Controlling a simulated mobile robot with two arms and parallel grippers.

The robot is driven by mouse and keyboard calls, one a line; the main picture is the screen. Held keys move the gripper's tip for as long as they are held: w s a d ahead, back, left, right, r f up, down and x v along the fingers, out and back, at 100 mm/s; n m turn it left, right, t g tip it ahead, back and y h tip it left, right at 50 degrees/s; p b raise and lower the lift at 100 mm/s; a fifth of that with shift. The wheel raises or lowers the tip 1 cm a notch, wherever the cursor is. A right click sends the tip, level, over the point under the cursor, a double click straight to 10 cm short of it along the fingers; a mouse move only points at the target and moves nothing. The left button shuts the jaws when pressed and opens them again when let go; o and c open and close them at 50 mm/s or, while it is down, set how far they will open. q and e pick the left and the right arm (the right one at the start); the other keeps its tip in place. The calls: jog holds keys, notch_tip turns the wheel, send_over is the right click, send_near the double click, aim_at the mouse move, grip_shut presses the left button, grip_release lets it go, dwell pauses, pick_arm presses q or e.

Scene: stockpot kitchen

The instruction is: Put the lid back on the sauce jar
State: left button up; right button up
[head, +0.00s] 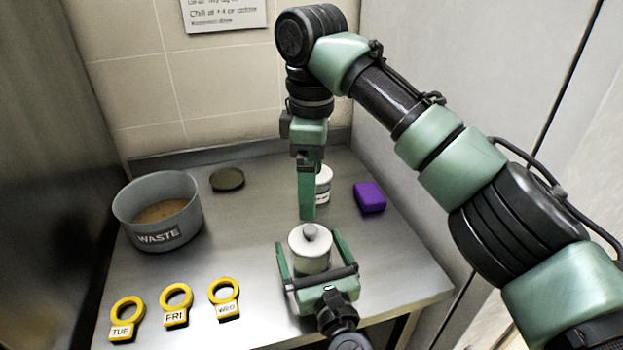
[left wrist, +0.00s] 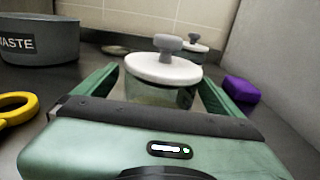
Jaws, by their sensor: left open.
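A jar (head: 310,264) with a pale body stands between the fingers of my left gripper (head: 313,261). A white lid (head: 299,241) with a grey knob is on top of it; the lid also shows in the left wrist view (left wrist: 150,70). My left gripper is open, a finger on each side of the jar. A second white jar (head: 324,184) stands farther back, partly hidden by my right gripper (head: 308,212); its grey knob (left wrist: 193,37) shows in the left wrist view. My right gripper points down, seen edge-on. I cannot read which jar holds sauce.
A grey WASTE pot (head: 185,222) stands at the left. A dark round disc (head: 227,179) lies behind it. Yellow ring tags (head: 174,293) marked TUE, FRI and WED lie front left. A purple block (head: 369,197) lies at the right. The counter's middle left is clear.

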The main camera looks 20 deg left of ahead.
aim_at(317, 265)
pick_arm(q)
jog(key=b+v, duration=0.1)
jog(key=v, duration=0.6)
jog(key=shift+f+b, duration=0.1)
jog(key=shift+b, duration=0.3)
pick_arm(e)
jog(key=shift+f, duration=0.9)
pick_arm(q)
jog(key=shift+s+d, duration=0.2)
jog(key=shift+s, duration=0.15)
pick_arm(e)
jog(key=shift+f, duration=0.1)
